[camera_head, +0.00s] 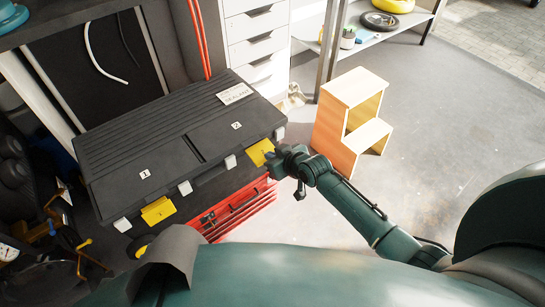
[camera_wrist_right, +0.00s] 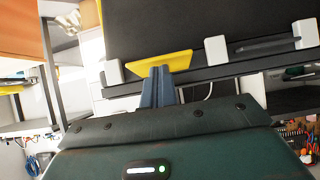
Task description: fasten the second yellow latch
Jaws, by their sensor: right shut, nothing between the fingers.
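The black toolbox (camera_head: 165,135) lies closed, with labels 1 and 2 on its lid. The second yellow latch (camera_head: 260,150) is on its front edge near label 2, between two white brackets. It also shows in the right wrist view as a tilted yellow plate (camera_wrist_right: 180,61). My right gripper (camera_head: 276,163) is at this latch, with its blue-grey fingers (camera_wrist_right: 158,82) together and empty. The fingertips are at the plate's edge; I cannot tell whether they touch. The first yellow latch (camera_head: 157,211) is near label 1, angled outward. My left gripper is not in view.
A red tool chest (camera_head: 232,213) is below the toolbox's front. A wooden step stool (camera_head: 352,110) stands to the right of my right gripper. White drawers (camera_head: 256,45) are behind. The grey floor at right is mostly clear.

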